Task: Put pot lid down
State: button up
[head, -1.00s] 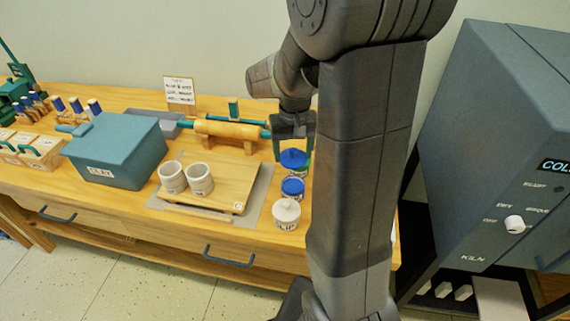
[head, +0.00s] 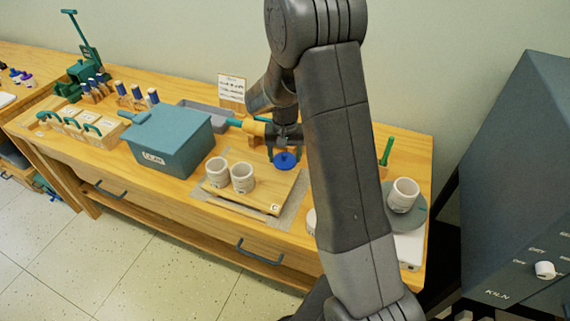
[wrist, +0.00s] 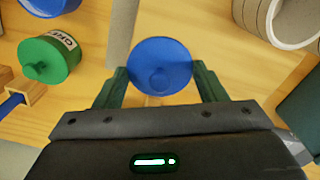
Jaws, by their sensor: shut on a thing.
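My gripper (wrist: 158,90) is shut on a round blue pot lid (wrist: 160,62) with a small knob, its dark green fingers on either side. In the head view the lid (head: 286,161) hangs under my gripper (head: 284,150), over the back right part of the wooden board (head: 264,203). Its height above the surface is hard to tell. In the wrist view a green-lidded pot (wrist: 48,60) and part of a blue pot (wrist: 48,6) are at the left. My arm hides these pots in the head view.
Two white-grey cups (head: 217,171) (head: 242,178) stand on the board. A teal clay box (head: 170,140) is to the left. A grey turntable (head: 408,218) with a cup (head: 403,195) is at the right. A sign (head: 232,92) stands behind. The kiln (head: 520,200) is far right.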

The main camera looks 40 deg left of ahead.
aim_at(285, 160)
jog(key=shift+f, duration=2.2)
jog(key=shift+f, duration=0.2)
jog(key=o, duration=1)
jog(key=shift+c, duration=0.2)
jog(key=shift+r, duration=0.1)
notch_tip(285, 160, up, 12)
jog(key=shift+r+b, duration=0.15)
jog(key=shift+b, duration=0.15)
jog(key=shift+f, duration=4.2)
